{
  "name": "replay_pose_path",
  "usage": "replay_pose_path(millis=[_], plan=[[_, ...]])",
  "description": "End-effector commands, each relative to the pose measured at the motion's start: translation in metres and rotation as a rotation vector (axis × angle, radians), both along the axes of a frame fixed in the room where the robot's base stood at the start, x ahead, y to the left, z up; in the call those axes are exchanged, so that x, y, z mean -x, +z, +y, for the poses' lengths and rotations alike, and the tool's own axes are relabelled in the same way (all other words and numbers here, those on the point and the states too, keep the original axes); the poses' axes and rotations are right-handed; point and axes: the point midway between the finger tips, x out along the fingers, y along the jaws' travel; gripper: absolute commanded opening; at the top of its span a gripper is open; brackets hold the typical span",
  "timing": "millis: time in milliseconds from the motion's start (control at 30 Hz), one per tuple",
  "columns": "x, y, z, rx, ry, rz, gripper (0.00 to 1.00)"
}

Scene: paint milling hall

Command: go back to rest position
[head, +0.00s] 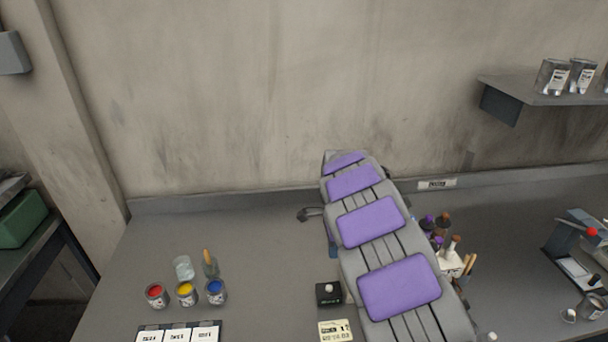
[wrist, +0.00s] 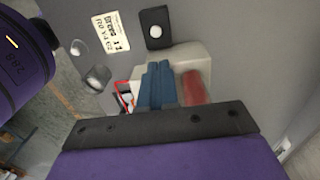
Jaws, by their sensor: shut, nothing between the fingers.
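My gripper (wrist: 158,70) shows in the wrist view as two blue fingers pressed together, with nothing between them. Behind the fingers are a pale block (wrist: 201,58) and a blurred red rounded piece (wrist: 195,87); I cannot tell whether the fingers touch either. In the head view my grey arm with purple pads stretches over the bench and hides most of the gripper. A small blue part shows at the arm's left edge, but the fingertips are not clear there.
A black box with a white button (head: 328,293) and a label card (head: 335,331) lie left of my arm. Red (head: 156,294), yellow (head: 186,292) and blue (head: 215,291) paint cans stand at left. A rack of bottles (head: 450,262) is close right of the arm. A shelf (head: 530,98) juts out at right.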

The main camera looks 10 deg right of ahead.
Motion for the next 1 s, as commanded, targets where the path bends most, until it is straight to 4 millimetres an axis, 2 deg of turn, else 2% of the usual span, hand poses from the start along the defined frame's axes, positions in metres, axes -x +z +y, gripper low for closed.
replay_pose_path(millis=[133, 267, 467, 633, 833, 1000], plan=[[0.010, 0.011, -0.003, 0.015, 0.031, 0.001, 0.00], [0.035, 0.037, -0.015, 0.035, 0.109, 0.000, 0.00], [0.094, 0.078, -0.029, 0.053, 0.289, 0.017, 0.00], [0.149, 0.104, -0.028, 0.043, 0.464, 0.030, 0.00], [0.219, 0.122, -0.018, 0.006, 0.698, 0.046, 0.00], [0.280, 0.126, -0.006, -0.038, 0.926, 0.058, 0.00]])
